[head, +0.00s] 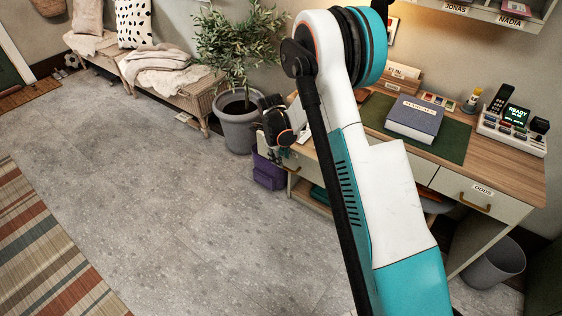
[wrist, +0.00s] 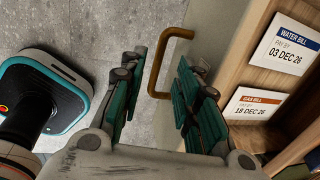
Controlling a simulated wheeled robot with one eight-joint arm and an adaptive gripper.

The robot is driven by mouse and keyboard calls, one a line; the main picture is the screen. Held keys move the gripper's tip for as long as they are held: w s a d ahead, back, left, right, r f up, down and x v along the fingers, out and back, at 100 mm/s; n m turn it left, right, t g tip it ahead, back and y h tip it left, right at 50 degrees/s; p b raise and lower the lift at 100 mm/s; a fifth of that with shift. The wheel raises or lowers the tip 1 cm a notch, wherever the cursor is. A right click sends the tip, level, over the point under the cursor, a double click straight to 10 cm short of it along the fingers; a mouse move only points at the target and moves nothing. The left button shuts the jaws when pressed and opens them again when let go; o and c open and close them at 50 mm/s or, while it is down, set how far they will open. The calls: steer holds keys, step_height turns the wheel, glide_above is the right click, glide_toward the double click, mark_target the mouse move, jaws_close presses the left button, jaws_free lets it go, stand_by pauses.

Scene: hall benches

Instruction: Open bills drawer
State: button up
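A brass bar handle (wrist: 155,75) shows in the wrist view on a pale drawer front (wrist: 213,35). My gripper (wrist: 161,62) is open, with one teal-padded finger on each side of the handle. I cannot tell whether either finger touches it. In the head view my gripper (head: 276,127) is at the left end of the desk (head: 500,172), and my arm hides most of that end. The bills drawer's label is not visible, and I cannot tell how far it is open. Water bill (wrist: 290,50) and gas bill (wrist: 255,104) cards show past the drawer front, against wood.
The drawer labelled ODDS (head: 462,193) is shut at the desk's right. A ledger (head: 414,118) and a phone base (head: 512,133) are on the desktop. A purple bin (head: 268,172) and a potted plant (head: 238,125) stand near my gripper. The grey floor (head: 150,170) at left is clear.

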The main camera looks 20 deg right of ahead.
step_height(320, 180, up, 8)
steer(key=a, duration=0.1)
steer(key=shift+s, duration=0.45)
steer(key=shift+a, duration=0.1)
steer(key=s+a+r+n+t, duration=0.1)
steer(key=s+r+n, duration=0.6)
steer(key=r, duration=0.3)
steer(key=s+r+n+t, duration=0.2)
steer(key=s+r+n, duration=0.45)
steer(key=r, duration=0.35)
steer(key=s+a+r+n+t+y, duration=0.1)
steer(key=s+a+r+n+t, duration=0.1)
steer(key=s+n, duration=1.3)
steer(key=shift+s+t+y, duration=0.3)
steer(key=shift+s+t, duration=0.2)
steer(key=shift+s, duration=2.2)
steer(key=shift+r, duration=0.1)
